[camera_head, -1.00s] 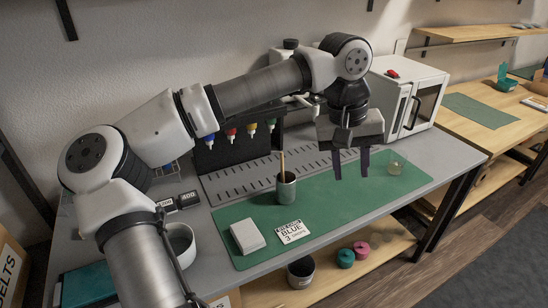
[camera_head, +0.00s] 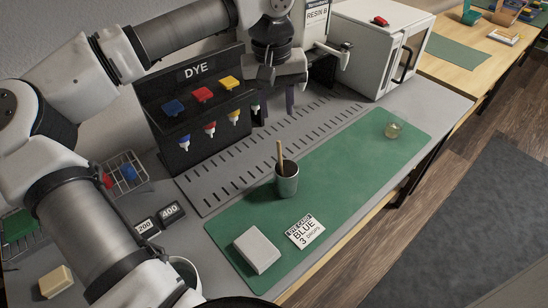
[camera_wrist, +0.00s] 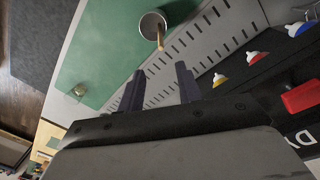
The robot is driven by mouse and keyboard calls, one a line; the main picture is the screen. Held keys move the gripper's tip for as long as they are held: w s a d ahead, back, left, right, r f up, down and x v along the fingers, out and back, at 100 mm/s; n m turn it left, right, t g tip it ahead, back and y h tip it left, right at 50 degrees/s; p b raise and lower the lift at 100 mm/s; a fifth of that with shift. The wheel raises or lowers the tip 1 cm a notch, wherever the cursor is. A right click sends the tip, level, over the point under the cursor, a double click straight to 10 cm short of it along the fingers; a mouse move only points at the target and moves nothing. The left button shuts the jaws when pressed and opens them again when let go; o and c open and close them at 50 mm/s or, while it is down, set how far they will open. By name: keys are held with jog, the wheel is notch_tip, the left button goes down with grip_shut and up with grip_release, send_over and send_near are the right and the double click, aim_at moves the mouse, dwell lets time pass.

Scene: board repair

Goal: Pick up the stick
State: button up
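The wooden stick (camera_head: 280,152) stands nearly upright in a grey metal cup (camera_head: 287,186) on the green mat (camera_head: 345,160). The stick's lower end is hidden inside the cup. In the wrist view the stick (camera_wrist: 160,38) pokes out of the cup (camera_wrist: 147,27), beyond my fingertips. My gripper (camera_head: 276,108) is behind and above the cup, close to the dye rack, with its fingers pointing down. In the wrist view my gripper (camera_wrist: 161,78) has its two dark fingers apart with nothing between them. It is not touching the stick.
The black dye rack (camera_head: 205,120) with coloured nozzles stands left of my gripper. A white block (camera_head: 257,250) and a "BLUE 3 drops" card (camera_head: 305,231) lie on the mat. A white cabinet (camera_head: 375,50) is at the back.

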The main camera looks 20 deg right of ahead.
aim_at(279, 142)
jog(key=f, duration=0.7)
jog(key=shift+s+d+p, duration=0.15)
jog(key=shift+d+p, duration=0.05)
jog(key=shift+p, duration=0.1)
jog(key=shift+s+f+p, duration=0.2)
jog(key=shift+f+p, duration=0.6)
jog(key=shift+f, duration=1.85)
jog(key=shift+c, duration=0.2)
grip_shut()
